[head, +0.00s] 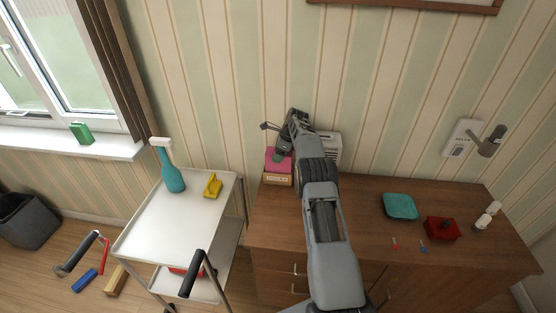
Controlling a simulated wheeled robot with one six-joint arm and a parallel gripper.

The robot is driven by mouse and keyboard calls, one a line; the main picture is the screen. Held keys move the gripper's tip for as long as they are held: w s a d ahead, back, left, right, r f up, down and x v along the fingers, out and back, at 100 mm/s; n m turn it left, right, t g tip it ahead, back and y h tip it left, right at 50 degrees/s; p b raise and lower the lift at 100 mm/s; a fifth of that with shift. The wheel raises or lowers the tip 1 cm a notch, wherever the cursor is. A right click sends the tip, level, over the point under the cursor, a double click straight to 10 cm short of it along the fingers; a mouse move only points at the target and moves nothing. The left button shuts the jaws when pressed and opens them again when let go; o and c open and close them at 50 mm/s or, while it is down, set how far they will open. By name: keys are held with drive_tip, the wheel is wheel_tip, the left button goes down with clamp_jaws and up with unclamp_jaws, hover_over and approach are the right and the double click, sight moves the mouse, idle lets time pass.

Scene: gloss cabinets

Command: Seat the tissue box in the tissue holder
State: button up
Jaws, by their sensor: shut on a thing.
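A pink box (271,164), which looks like the tissue box, is at the left back of the brown cabinet top. It is directly above a tan, open-looking holder (279,180) with a pale label on its front. My gripper (278,153) is over the pink box from behind and above, and is shut on it. The fingertips are small and partly hidden by my arm. I cannot tell whether the pink box is fully down inside the holder or only partly in it.
A white slatted thing (329,145) stands behind my arm, close to its right side. A white trolley (170,232) with a teal bottle (172,175) stands left.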

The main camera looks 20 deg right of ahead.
drive_tip(key=shift+f, duration=1.55)
drive_tip(key=shift+f, duration=0.1)
drive_tip(key=o, duration=1.2)
